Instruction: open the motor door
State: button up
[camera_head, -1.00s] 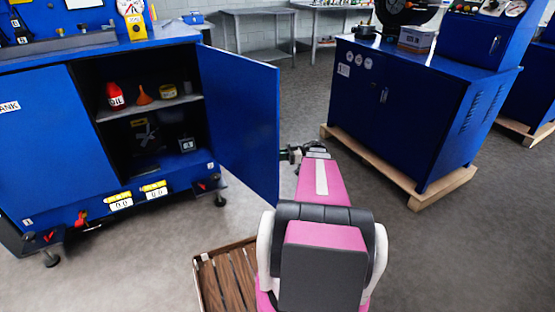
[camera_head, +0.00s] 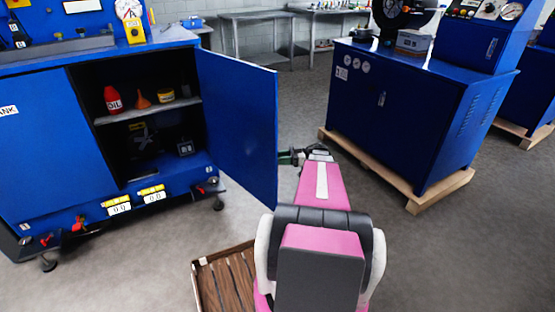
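The blue door (camera_head: 240,125) of the left blue cabinet (camera_head: 35,150) stands swung wide open, showing the dark inside. My gripper (camera_head: 284,157) is at the right face of the door, near its free edge. The fingers are small and partly hidden behind the door edge, so I cannot tell whether they are open or shut, or whether they touch it. A motor label cannot be seen on the door.
Inside the cabinet, a red oil bottle (camera_head: 113,99), an orange funnel (camera_head: 142,100) and a yellow tin (camera_head: 166,96) stand on the shelf (camera_head: 150,110). A second blue cabinet (camera_head: 400,110) on a wooden pallet (camera_head: 425,199) stands at right. A slatted wooden platform (camera_head: 228,278) lies at front.

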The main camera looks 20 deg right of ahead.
jog(key=v, duration=0.8)
jog(key=shift+w+d, duration=0.1)
